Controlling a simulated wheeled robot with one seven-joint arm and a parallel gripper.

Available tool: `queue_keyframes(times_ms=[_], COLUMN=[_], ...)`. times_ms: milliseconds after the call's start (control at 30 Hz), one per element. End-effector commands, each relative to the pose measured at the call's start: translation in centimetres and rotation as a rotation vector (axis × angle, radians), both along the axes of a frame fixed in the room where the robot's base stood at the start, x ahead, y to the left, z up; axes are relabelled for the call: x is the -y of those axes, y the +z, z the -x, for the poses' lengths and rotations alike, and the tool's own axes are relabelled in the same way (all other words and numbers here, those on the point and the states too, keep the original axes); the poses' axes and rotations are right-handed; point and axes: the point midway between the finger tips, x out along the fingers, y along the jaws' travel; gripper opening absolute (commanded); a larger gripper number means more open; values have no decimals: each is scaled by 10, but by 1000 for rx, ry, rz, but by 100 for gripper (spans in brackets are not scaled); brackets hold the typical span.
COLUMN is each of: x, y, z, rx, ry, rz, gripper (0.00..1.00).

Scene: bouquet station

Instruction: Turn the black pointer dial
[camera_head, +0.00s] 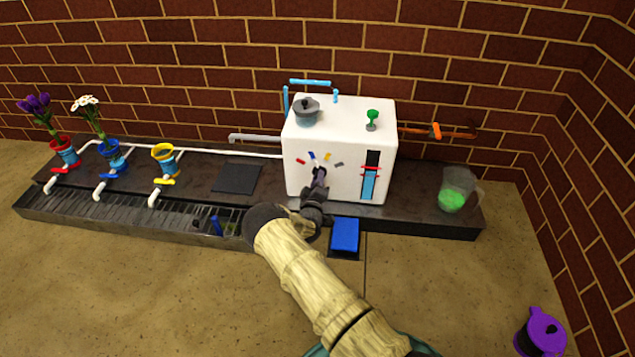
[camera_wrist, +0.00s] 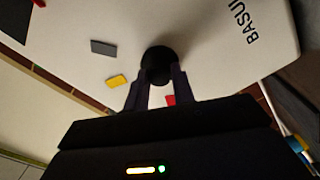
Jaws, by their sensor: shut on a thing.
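The black pointer dial (camera_wrist: 158,62) is on the front face of the white box-shaped machine (camera_head: 307,183). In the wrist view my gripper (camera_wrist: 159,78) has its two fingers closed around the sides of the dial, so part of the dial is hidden. In the head view my gripper (camera_head: 319,178) reaches the lower front of the machine, and the dial is mostly hidden there. Coloured marks sit in an arc around the dial: red (camera_head: 301,161), blue (camera_head: 312,156), yellow (camera_head: 327,157) and grey (camera_head: 339,164). Which mark the pointer faces cannot be told.
A gauge with blue fill (camera_head: 369,184) is right of the dial. A blue pedal (camera_head: 345,234) lies below the machine. A glass jug with green liquid (camera_head: 455,196) stands right. Several coloured pots, including a yellow one (camera_head: 166,160), stand left. A purple-lidded vessel (camera_head: 541,332) is at lower right.

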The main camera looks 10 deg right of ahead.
Motion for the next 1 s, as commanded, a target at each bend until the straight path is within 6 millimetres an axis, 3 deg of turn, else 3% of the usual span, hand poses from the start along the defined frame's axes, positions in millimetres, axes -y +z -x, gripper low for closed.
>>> queue_keyframes(times_ms=[300, 733, 767, 833, 1000], x=[0, 0, 0, 0, 0], y=[-3, -3, -3, -2, -1], z=[1, 2, 2, 1, 1], rx=[-38, -41, -41, -41, -38], ry=[-1, -1, -1, 0, 0], rz=[102, 111, 111, 111, 111], gripper=[2, 2, 31, 44, 47])
